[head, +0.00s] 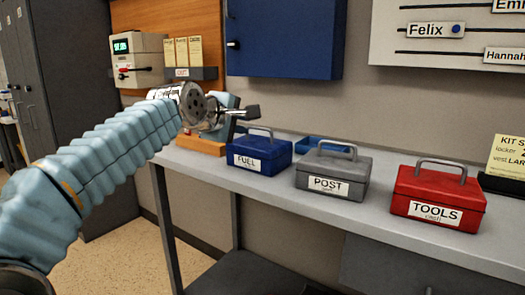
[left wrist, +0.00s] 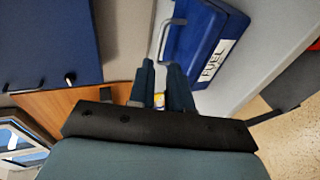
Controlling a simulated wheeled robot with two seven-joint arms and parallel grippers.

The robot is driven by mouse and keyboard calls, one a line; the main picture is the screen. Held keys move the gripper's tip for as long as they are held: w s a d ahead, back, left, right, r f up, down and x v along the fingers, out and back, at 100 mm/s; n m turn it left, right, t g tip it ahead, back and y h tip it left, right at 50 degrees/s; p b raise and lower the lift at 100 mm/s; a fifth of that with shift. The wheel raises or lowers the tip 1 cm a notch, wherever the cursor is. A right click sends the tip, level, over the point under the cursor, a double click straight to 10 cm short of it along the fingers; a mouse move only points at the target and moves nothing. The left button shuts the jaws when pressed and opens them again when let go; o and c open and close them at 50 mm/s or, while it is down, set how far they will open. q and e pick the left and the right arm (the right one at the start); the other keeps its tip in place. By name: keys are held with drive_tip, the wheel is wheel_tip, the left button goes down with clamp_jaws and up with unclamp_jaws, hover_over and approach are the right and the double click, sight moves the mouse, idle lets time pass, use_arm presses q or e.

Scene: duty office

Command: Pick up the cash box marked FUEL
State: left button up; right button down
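The blue cash box marked FUEL (head: 261,158) stands upright on the grey counter, its grey handle (head: 257,129) raised on the lid. My left gripper (head: 243,112) is just above and to the left of the box's handle, empty. In the left wrist view the FUEL box (left wrist: 212,42) lies beyond the fingers, and its handle (left wrist: 164,36) is close to the tips. The two fingers (left wrist: 160,68) show a narrow gap with nothing held between them. My right gripper is in neither view.
A grey POST box (head: 333,174) and a red TOOLS box (head: 438,195) stand to the right on the counter (head: 400,240). A blue tray (head: 325,146) lies behind. A blue wall cabinet (head: 285,38) hangs above.

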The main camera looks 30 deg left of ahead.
sight(258, 128)
use_arm(q)
drive_tip(key=p+x, duration=0.1)
drive_tip(key=x, duration=0.4)
drive_tip(key=shift+w+f, duration=0.15)
drive_tip(key=shift+w, duration=0.2)
drive_tip(key=p+x, duration=0.1)
drive_tip(key=x, duration=0.3)
drive_tip(key=shift+w+a, duration=0.15)
drive_tip(key=shift+w, duration=0.05)
drive_tip(key=shift+w+f, duration=0.25)
drive_tip(key=shift+w, duration=0.2)
clamp_jaws()
drive_tip(key=shift+f, duration=0.1)
idle(0.4)
